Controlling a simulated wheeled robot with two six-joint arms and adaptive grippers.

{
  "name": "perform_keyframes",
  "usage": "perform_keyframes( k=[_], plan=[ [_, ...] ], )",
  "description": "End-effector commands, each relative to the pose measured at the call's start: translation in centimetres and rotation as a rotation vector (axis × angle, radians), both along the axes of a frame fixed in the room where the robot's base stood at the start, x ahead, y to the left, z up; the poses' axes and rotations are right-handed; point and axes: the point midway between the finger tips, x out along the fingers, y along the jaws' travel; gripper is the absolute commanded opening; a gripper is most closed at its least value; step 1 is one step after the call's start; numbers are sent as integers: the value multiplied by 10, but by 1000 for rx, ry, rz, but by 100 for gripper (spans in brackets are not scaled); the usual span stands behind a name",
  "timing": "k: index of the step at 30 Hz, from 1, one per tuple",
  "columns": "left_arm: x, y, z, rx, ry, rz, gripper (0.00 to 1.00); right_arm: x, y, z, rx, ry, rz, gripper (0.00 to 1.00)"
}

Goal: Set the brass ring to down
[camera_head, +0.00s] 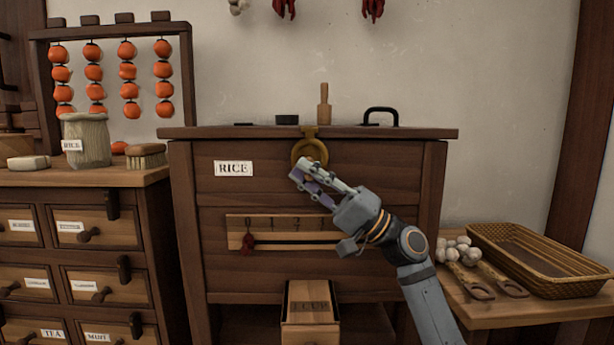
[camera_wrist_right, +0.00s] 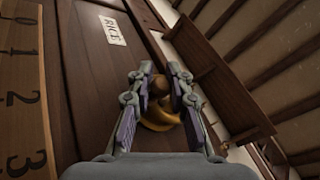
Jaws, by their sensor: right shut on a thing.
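The brass ring (camera_head: 309,142) hangs from a brass fitting at the top edge of the dark wooden rice chest (camera_head: 385,185). My right gripper (camera_head: 310,172) is at the lower part of the ring and is shut on it, its fingers hiding part of it. In the right wrist view the ring (camera_wrist_right: 160,126) shows between the fingers of my right gripper (camera_wrist_right: 160,82), with a brown rounded knob in front of it. My left gripper is not in view.
A numbered slot scale (camera_head: 290,224) with a dark red marker at its left end lies below. A small wooden box (camera_head: 310,330) sits at the chest's foot. A drawer cabinet (camera_head: 100,180) stands left; a table with a wicker tray (camera_head: 545,262) stands right.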

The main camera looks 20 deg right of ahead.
Motion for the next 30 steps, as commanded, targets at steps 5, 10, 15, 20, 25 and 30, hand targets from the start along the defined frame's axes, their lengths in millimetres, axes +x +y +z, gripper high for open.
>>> perform_keyframes(
  k=[5, 10, 15, 20, 25, 30],
  plan=[
    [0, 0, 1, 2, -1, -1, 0, 5, -5, 5, 15, 1, -20, 30],
    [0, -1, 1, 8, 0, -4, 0, 5, -5, 3, 14, 3, -21, 40],
    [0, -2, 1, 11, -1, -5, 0, 5, -5, 2, 14, 5, -20, 40],
    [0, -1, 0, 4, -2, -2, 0, 5, -6, 0, 12, 7, -21, 40],
    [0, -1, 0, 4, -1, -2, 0, -4, -21, -13, 5, 9, -22, 40],
    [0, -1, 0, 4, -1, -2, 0, -18, -39, -28, 1, 4, -15, 40]
  ],
)
